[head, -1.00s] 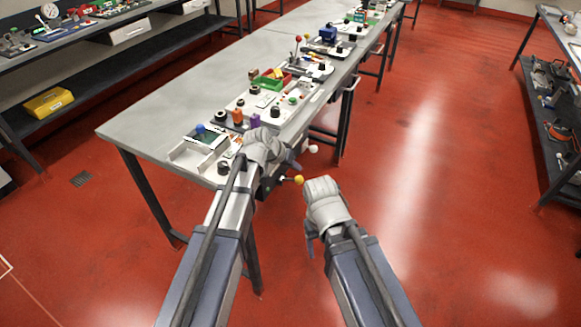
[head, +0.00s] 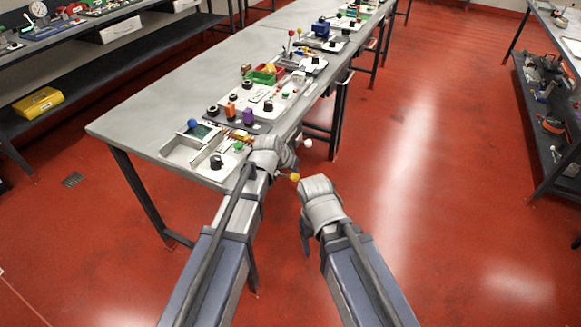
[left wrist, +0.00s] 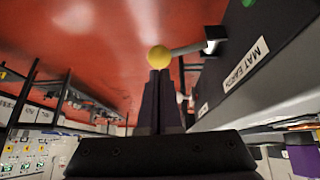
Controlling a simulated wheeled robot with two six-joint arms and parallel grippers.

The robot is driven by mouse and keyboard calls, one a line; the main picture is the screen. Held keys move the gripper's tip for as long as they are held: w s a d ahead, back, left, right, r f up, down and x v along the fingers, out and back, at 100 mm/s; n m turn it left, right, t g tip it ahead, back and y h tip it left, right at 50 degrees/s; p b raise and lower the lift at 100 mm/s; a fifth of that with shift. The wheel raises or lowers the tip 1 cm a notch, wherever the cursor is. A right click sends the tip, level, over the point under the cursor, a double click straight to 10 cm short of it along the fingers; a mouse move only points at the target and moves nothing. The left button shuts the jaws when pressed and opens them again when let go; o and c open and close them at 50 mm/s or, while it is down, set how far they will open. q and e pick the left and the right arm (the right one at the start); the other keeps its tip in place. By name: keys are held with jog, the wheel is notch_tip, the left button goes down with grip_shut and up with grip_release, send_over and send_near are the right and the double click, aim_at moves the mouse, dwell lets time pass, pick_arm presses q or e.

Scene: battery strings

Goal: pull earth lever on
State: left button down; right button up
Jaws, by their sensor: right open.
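The earth lever has a yellow ball knob (head: 295,177) just off the near end of the bench. In the left wrist view the yellow ball (left wrist: 159,56) sits on a grey rod (left wrist: 188,48) coming from a dark panel labelled "MAT EARTH" (left wrist: 245,66). My left gripper (left wrist: 160,73) has its fingers together, with the tips right at the ball; contact cannot be told. In the head view my left gripper (head: 289,162) is partly hidden by its wrist. My right gripper (head: 305,232) is open, below and right of the knob, apart from it.
A white knob (head: 307,143) sticks out farther along the bench's edge. The grey bench (head: 130,125) carries several panels and small parts. Shelving (head: 80,72) stands left, another rack (head: 548,130) right. The red floor right of the bench is clear.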

pick_arm(q)
jog(key=shift+s+d+f+m+t+y+b, duration=0.2)
jog(key=shift+d+f+y+b, duration=0.25)
jog(key=shift+f+b, duration=0.15)
jog(key=shift+s+d+f+m+t+y+b, duration=0.2)
jog(key=shift+d+f+y+b, duration=0.1)
jog(key=shift+f+y+b, duration=0.25)
jog(key=shift+s+d+f+b, duration=0.1)
jog(key=shift+d+f+b, duration=0.15)
jog(key=shift+f+b, duration=0.75)
jog(key=shift+s+d+f+b, duration=0.1)
jog(key=shift+d+f+b, duration=0.15)
jog(key=shift+f+b, duration=0.7)
pick_arm(e)
notch_tip(320, 180, down, 6)
jog(key=shift+f, duration=0.25)
pick_arm(q)
jog(key=shift+f, duration=0.1)
pick_arm(e)
jog(key=shift+f, duration=0.1)
